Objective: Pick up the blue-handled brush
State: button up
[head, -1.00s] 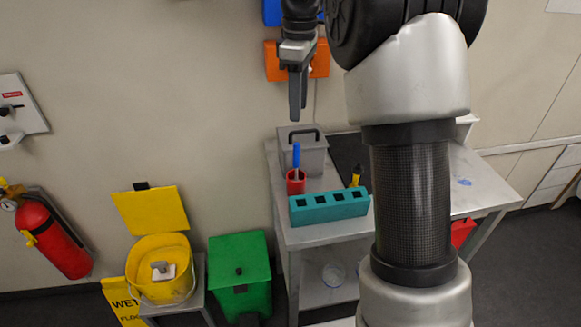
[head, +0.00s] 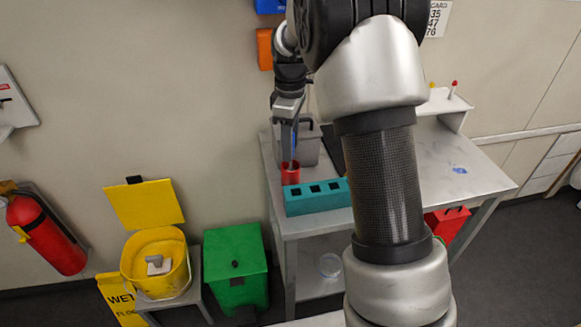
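The brush's blue handle (head: 295,138) shows only as a thin strip, mostly hidden by my gripper. It stands upright in a small red cup (head: 291,175) at the left end of the metal table (head: 400,222). My gripper (head: 287,158) points down just above the cup, its fingers overlapping the handle in this view. I cannot tell whether the fingers are around the handle or in front of it, nor whether they are open or shut.
A teal block with square holes (head: 317,197) sits just in front of the cup. A grey box with a dark handle (head: 310,147) stands behind it. My arm hides part of the table. A yellow bucket (head: 157,268) and green bin (head: 236,266) are at lower left.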

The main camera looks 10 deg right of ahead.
jog(key=shift+f, duration=0.55)
grip_shut()
jog(key=shift+r, duration=0.1)
